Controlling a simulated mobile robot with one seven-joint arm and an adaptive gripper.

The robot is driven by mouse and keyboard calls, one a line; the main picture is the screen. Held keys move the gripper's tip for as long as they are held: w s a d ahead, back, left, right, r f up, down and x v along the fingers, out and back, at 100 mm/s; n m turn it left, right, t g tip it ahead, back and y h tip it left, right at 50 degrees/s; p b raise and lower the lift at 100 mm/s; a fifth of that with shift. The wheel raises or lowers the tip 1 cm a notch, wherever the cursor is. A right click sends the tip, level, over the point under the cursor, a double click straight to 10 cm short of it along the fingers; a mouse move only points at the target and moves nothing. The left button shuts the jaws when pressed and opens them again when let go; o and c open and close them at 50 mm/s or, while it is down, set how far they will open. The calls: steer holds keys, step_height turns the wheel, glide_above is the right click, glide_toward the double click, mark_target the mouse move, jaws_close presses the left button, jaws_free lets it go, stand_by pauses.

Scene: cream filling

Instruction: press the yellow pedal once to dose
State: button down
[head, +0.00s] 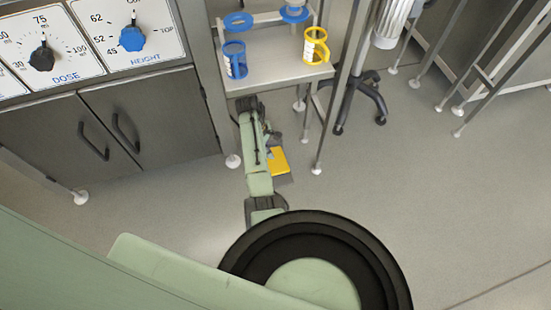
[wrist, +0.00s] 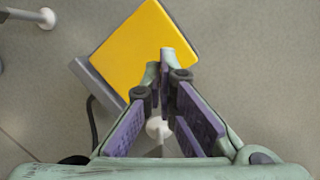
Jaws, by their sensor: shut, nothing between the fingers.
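The yellow pedal (head: 279,161) lies on the floor on a grey base, below and in front of the small metal table. In the wrist view the pedal's flat yellow plate (wrist: 145,45) fills the upper middle, turned at an angle. My gripper (wrist: 160,75) is shut and empty, with its fingertips overlapping the near right part of the plate in the picture. I cannot tell whether the tips touch the plate. In the head view my arm reaches down beside the pedal, and the fingers are mostly hidden by it.
A small metal table (head: 272,66) stands behind, with a blue holder (head: 235,60) and a yellow holder (head: 316,45) on it. A cabinet (head: 150,115) with dose and height dials is at left. The floor at right is open.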

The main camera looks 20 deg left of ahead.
mark_target(274, 168)
stand_by(0.4)
steer(key=b+x, duration=0.6)
steer(key=x, duration=0.1)
steer(key=shift+b, duration=0.3)
